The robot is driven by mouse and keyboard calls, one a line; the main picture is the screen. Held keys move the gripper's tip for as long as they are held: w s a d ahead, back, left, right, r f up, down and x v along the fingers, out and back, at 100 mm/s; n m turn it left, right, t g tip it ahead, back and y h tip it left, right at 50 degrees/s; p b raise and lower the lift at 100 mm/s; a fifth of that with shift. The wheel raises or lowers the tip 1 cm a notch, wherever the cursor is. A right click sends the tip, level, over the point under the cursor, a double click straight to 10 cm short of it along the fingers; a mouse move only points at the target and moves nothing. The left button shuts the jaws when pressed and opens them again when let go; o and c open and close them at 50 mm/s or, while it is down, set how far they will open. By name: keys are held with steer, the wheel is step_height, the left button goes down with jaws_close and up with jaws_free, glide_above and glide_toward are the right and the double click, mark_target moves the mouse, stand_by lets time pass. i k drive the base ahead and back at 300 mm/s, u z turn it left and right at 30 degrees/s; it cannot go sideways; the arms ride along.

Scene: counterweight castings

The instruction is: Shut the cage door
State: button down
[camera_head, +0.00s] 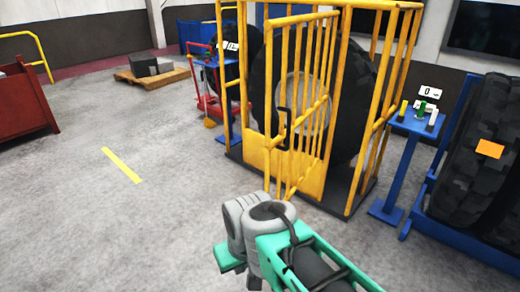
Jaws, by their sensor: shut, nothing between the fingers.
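The cage (346,75) is a yellow barred frame on a dark base, with a large black tyre (356,95) inside. Its door (318,105) is a yellow barred panel on the front, with a black handle (283,122) near its left edge. The door seems to stand at an angle to the cage front, partly open; the exact gap is hard to tell through the bars. My arm, teal and grey, reaches in from the bottom, short of the cage. My gripper cannot be made out.
A blue stand (408,125) with small coloured items is right of the cage, beside a tyre on a blue rack (465,240). A red trolley (212,105) stands left of the cage. A red bin (22,105) and a pallet (150,78) are farther left.

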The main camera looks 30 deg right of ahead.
mark_target(288, 133)
steer(key=u, duration=0.25)
steer(key=i, duration=1.45)
steer(key=z, duration=0.75)
